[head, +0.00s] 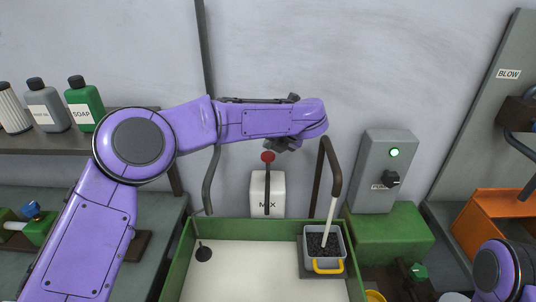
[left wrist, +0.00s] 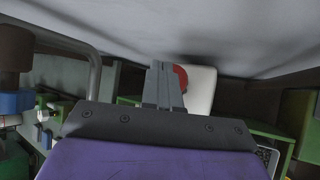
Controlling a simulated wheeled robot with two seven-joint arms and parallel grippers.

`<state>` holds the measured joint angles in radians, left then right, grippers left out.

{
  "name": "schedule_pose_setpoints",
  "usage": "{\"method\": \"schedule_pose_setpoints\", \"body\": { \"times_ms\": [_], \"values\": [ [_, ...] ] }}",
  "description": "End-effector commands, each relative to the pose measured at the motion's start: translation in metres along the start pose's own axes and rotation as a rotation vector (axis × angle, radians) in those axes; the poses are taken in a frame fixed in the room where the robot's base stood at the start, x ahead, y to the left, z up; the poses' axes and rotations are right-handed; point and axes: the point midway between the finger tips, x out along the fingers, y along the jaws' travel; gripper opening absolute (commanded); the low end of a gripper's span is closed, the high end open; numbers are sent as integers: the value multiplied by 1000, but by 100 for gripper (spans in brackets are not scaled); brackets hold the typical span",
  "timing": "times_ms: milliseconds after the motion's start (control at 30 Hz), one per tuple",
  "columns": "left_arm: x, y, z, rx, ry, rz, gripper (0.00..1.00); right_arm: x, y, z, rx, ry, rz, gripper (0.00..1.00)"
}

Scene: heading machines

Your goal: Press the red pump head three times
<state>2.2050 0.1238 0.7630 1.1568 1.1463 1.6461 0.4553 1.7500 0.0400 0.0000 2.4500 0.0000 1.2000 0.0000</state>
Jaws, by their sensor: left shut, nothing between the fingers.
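The red pump head (head: 268,157) tops a dark stem on the white MIX bottle (head: 277,190), which stands upright behind the green-rimmed tray. My left gripper (head: 283,145) is shut and empty, just above and to the right of the pump head in the head view. In the left wrist view the closed fingers (left wrist: 163,82) partly cover the red pump head (left wrist: 181,78), with the white bottle (left wrist: 203,90) beyond. I cannot tell whether the fingers touch it. My right gripper is not in view.
The tray (head: 172,262) has a green rim and pale floor. A grey bin (head: 309,262) of dark pellets sits at its right side. A grey switch box (head: 385,160) with a lit green lamp stands right. Bottles (head: 84,105) line the left shelf. A bent pipe (head: 331,170) rises near the pump.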

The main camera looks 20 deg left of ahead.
Motion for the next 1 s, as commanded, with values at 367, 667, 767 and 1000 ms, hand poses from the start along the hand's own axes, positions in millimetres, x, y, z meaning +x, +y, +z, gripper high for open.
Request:
{"method": "schedule_pose_setpoints", "body": {
  "times_ms": [367,667,767,1000],
  "values": [
    [0,0,0,0,0,0,0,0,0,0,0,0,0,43],
    [6,-4,-4,0,0,0,0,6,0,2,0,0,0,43],
    [6,-4,-5,0,0,0,0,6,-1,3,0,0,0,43],
    [6,-4,-4,0,0,0,0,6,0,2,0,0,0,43]
  ]
}}
